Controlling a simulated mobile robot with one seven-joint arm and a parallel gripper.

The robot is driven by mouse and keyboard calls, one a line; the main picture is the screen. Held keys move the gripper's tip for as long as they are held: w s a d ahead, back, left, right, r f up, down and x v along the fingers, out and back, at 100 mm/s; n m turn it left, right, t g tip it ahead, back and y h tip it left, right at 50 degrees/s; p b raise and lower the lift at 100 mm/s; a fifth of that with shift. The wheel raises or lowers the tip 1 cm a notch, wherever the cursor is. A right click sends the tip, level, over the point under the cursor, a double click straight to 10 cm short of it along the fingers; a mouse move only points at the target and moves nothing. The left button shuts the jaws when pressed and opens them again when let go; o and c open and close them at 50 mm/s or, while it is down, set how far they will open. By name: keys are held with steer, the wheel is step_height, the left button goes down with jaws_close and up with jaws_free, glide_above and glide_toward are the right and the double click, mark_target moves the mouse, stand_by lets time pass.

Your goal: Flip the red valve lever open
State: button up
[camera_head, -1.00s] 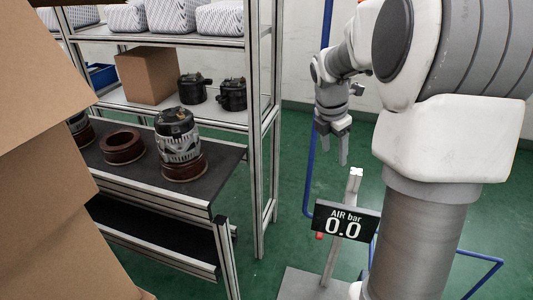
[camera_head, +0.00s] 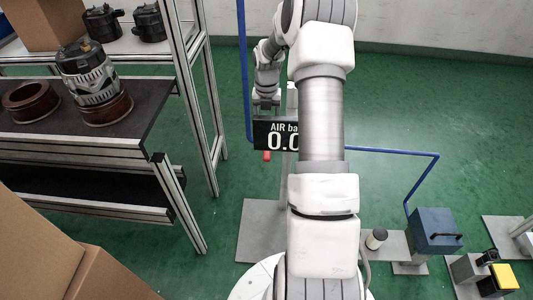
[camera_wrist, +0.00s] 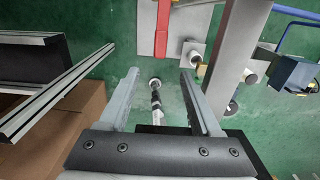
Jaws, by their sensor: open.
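The red valve lever (camera_wrist: 162,28) shows at the top of the wrist view as a long red bar, ahead of my fingertips and apart from them. In the head view only a small red piece of it (camera_head: 267,156) shows below the black air display (camera_head: 274,134), which reads "AIR ba" and "0.0" before my arm cuts it off. My gripper (camera_wrist: 160,72) is open, with nothing between its fingers. In the head view my gripper (camera_head: 265,102) is just above and behind the display, which hides its fingertips.
At left stands a metal rack (camera_head: 160,158) with an alternator (camera_head: 90,72) and brown rings. A cardboard box (camera_head: 95,275) is at lower left. A blue pipe (camera_head: 385,151) runs right to a blue box (camera_head: 434,230). Green floor (camera_head: 420,110) is open at right.

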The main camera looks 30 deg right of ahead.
mark_target(267, 154)
step_height(267, 154, down, 14)
steer(key=b, duration=0.3)
steer(key=shift+b, duration=0.3)
jaws_close()
stand_by(1.1)
